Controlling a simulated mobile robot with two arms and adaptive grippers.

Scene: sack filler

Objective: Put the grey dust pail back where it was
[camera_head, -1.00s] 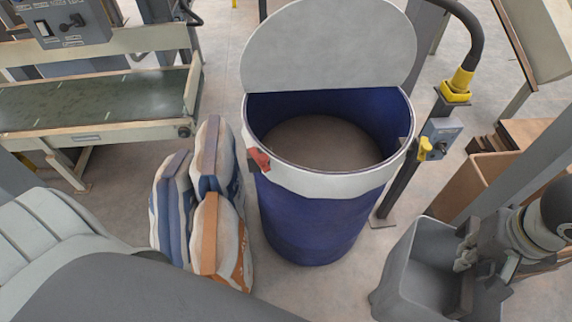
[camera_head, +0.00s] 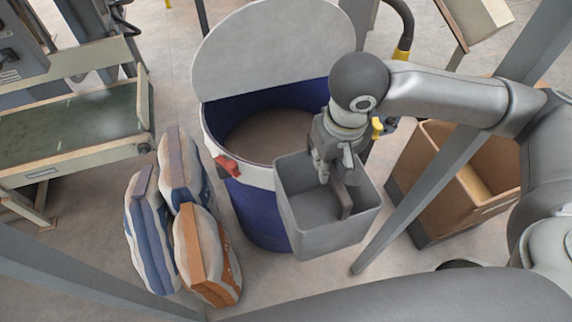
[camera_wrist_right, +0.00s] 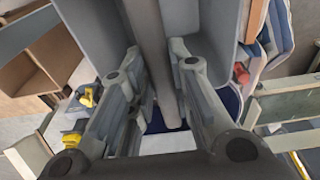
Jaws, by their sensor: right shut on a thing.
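The grey dust pail (camera_head: 325,236) hangs in the air in front of the blue drum, covering part of the drum's right front. My right gripper (camera_head: 338,178) reaches down into its opening and is shut on a bar across the pail. The pail looks empty and roughly upright. In the right wrist view the bar (camera_wrist_right: 150,50) runs between the two fingers, with the pail's grey wall (camera_wrist_right: 85,25) on the left. My left gripper is not in view.
The blue drum (camera_head: 262,218) stands open, with its pale lid (camera_head: 270,50) raised. Several filled sacks (camera_head: 205,255) stand to its left. A cardboard box (camera_head: 440,195) is at right, behind a slanting grey post (camera_head: 440,175). A conveyor (camera_head: 75,125) is at far left.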

